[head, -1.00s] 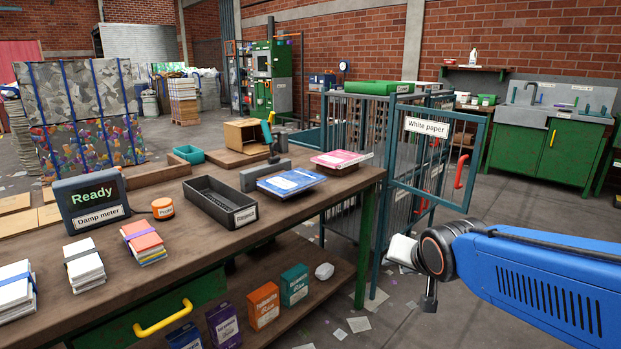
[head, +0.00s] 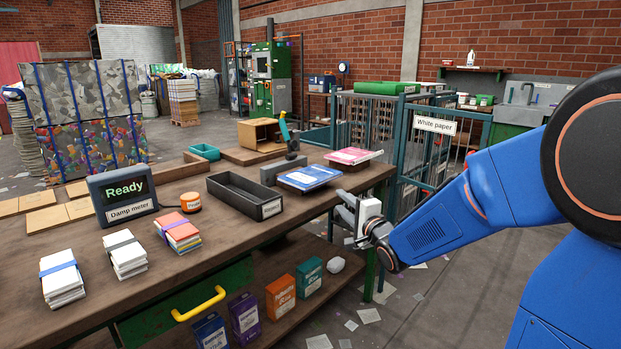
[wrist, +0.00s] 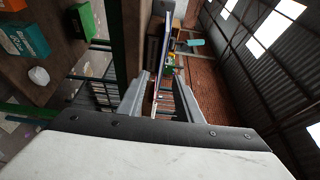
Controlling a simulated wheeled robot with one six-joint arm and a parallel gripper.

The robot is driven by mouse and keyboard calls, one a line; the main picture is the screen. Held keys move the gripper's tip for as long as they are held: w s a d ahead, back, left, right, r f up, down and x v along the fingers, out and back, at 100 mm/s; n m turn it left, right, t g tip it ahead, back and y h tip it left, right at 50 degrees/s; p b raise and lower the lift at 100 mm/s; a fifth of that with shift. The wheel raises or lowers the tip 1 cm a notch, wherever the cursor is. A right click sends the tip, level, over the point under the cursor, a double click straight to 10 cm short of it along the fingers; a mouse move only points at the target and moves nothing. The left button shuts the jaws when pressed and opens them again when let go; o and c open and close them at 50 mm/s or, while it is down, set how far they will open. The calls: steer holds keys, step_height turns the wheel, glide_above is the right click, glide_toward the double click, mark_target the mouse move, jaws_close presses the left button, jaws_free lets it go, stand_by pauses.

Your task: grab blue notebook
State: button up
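The blue notebook (head: 308,178) lies flat near the right end of the wooden workbench (head: 170,275), with a pale label on its cover. In the wrist view a thin blue-and-white edge (wrist: 165,42), which looks like the notebook seen side-on, shows ahead between the fingers. My gripper (head: 345,207) is just off the bench's front right edge, close to the notebook but apart from it. In the wrist view the two fingers of my gripper (wrist: 160,88) are spread with nothing held between them.
A pink notebook (head: 353,155) lies behind the blue one. A grey clamp-like block (head: 284,168) and a long black tray (head: 243,197) stand to its left. The White paper cage (head: 436,125) rises to the right. Boxes (head: 280,297) sit on the lower shelf.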

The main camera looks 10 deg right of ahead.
glide_toward(322, 183)
steer(key=x, duration=0.5)
steer(key=shift+x, duration=3.05)
jaws_close()
